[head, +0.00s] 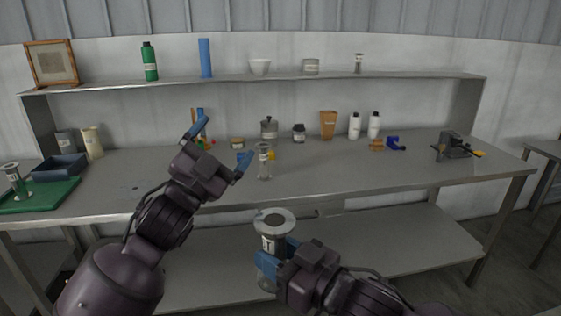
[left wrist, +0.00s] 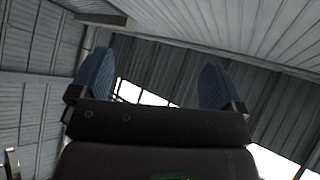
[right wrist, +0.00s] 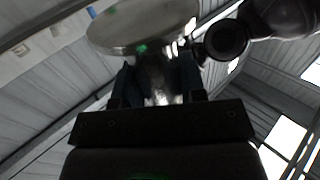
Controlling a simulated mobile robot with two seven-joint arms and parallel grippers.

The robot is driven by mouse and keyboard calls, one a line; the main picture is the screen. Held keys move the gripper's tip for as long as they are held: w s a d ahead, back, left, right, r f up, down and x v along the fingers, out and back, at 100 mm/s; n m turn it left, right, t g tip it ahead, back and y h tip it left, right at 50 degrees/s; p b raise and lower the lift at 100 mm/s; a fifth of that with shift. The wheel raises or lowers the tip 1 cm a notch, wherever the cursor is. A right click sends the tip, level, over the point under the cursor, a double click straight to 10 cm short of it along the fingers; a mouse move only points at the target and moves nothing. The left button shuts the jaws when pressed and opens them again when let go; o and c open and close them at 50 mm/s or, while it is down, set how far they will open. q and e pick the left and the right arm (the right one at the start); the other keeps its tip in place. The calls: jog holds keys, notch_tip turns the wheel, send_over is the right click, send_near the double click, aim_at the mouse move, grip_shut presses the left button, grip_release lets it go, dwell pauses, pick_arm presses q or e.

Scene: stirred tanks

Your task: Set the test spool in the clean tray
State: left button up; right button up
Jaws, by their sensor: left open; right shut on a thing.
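A metal spool with wide round flanges and a white label ending in T (head: 273,222) is in my right gripper (head: 277,257), in front of the bench. The blue fingers are shut around its body, below the top flange. It stands roughly upright. In the right wrist view its flange (right wrist: 140,25) shows above the fingers. My left gripper (head: 220,146) is open and empty, raised in front of the bench; the left wrist view shows its fingers apart (left wrist: 158,85). A green tray (head: 62,190) lies at the bench's left end, with a similar labelled spool (head: 15,180) on it.
A dark blue bin (head: 60,168) stands behind the green tray. Another slim spool (head: 264,163) stands mid-bench. A dark clamp-like device (head: 455,147) is at right. The bench front (head: 370,175) is clear.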

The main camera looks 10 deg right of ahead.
pick_arm(q)
jog(key=s+d+r+m+g+h, duration=0.45)
jog(key=d+r+m+g, duration=0.2)
jog(key=m, duration=0.25)
jog(key=s+d+r+m+g+h, duration=0.4)
jog(key=d+r+m+g+h, duration=0.1)
jog(key=r+m+g, duration=0.35)
jog(key=s+d+r+m+g+y, duration=0.3)
jog(key=s+d+m+g+y, duration=0.4)
jog(key=s+m+g, duration=0.7)
jog(key=m+t+y, duration=1.1)
jog(key=m+y, duration=0.4)
jog(key=y, duration=0.3)
send_over(280, 221)
jog(key=d, duration=0.1)
jog(key=shift+n+h, duration=0.25)
notch_tip(280, 221, down, 16)
jog(key=shift+d+r, duration=0.1)
jog(key=shift+r, duration=0.1)
jog(key=shift+a+y, duration=0.4)
jog(key=shift+a, duration=0.15)
jog(key=shift+m, duration=0.4)
notch_tip(280, 221, down, 12)
jog(key=shift+f, duration=0.1)
